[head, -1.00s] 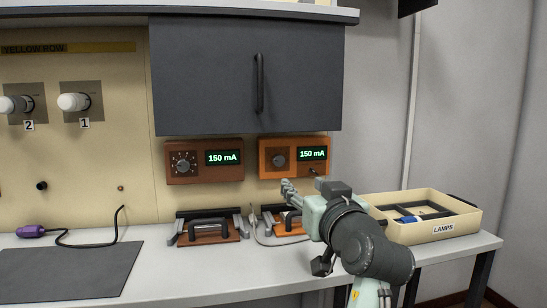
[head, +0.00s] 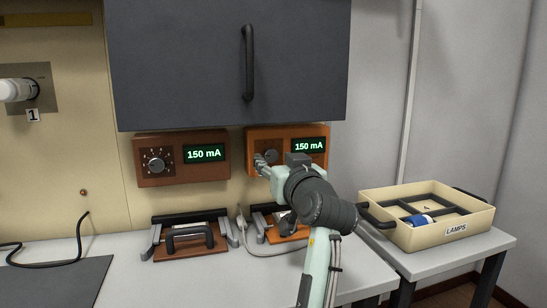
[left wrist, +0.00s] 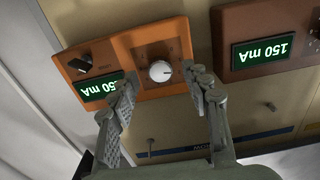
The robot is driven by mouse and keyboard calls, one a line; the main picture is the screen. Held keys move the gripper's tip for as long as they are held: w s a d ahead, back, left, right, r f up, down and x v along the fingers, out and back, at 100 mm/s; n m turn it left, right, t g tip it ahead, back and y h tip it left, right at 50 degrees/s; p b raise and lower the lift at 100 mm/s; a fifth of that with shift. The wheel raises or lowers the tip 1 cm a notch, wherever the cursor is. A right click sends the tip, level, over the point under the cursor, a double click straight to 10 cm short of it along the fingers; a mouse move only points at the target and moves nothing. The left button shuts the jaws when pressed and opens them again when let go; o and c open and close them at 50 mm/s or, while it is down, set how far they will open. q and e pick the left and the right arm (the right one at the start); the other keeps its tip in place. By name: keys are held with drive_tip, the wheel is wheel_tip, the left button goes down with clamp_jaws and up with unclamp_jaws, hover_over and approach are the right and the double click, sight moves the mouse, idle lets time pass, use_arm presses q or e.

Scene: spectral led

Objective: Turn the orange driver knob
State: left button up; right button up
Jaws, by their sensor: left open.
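The orange driver (head: 318,131) is fixed to the wall under the dark cabinet, and its display reads 150 mA. Its round grey knob (head: 271,156) is partly covered by my left gripper (head: 262,165) in the head view. In the left wrist view, which is upside down, the orange driver (left wrist: 125,45) shows the knob (left wrist: 160,71) between the spread fingertips of my left gripper (left wrist: 163,84). The fingers are open, one on each side of the knob, and no contact is visible. One finger hides part of the display. My right gripper is not in view.
A brown driver (head: 182,140) with its own knob is left of the orange one. Below are two clamp fixtures, one (head: 190,245) clear and one (head: 270,212) partly behind my arm. The lamps tray (head: 430,238) stands at right. The cabinet (head: 180,65) overhangs above.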

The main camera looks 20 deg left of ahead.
use_arm(q)
drive_tip(key=shift+x, duration=0.85)
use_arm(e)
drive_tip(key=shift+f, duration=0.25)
use_arm(q)
clamp_jaws()
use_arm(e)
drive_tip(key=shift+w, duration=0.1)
use_arm(q)
drive_tip(key=shift+r, duration=0.1)
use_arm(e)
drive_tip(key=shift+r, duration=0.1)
use_arm(q)
drive_tip(key=m+p, duration=0.4)
drive_tip(key=shift+r, duration=0.1)
drive_tip(key=shift+m+p, duration=0.6)
drive_tip(key=shift+m, duration=1.1)
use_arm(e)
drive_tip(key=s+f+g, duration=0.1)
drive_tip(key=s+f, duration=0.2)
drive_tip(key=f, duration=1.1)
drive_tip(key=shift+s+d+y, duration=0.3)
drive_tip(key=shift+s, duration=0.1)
